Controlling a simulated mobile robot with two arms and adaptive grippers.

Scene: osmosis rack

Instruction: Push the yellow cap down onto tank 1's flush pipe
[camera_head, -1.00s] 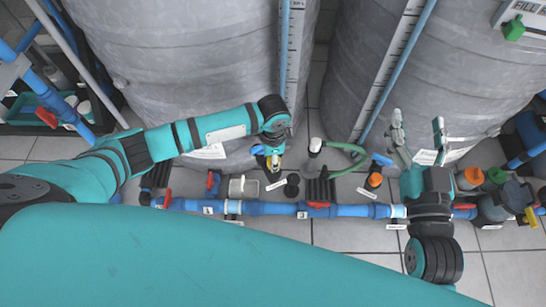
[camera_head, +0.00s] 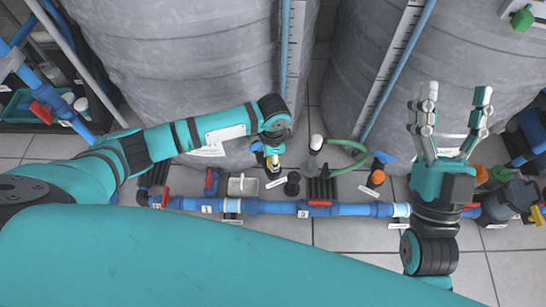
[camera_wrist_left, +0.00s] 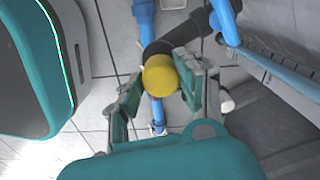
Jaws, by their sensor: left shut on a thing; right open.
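The yellow cap (camera_wrist_left: 160,75) is between the two fingers of my left gripper (camera_wrist_left: 158,88) in the left wrist view, and the gripper is shut on it. In the head view the left gripper (camera_head: 272,163) points down in front of the left grey tank (camera_head: 180,70), with only a bit of yellow showing. Below the cap, the wrist view shows a blue pipe (camera_wrist_left: 158,115) and a dark elbow; whether the cap touches a pipe end is hidden. My right gripper (camera_head: 453,93) is open and empty, in front of the right tank (camera_head: 400,60).
A blue pipe line (camera_head: 270,208) with red valve handles and a label "1" runs across the floor. A green hose (camera_head: 350,148), an orange cap (camera_head: 377,177) and dark fittings stand near it. A dark rack (camera_head: 25,115) is at the left. Bare floor tiles show below the pipe.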

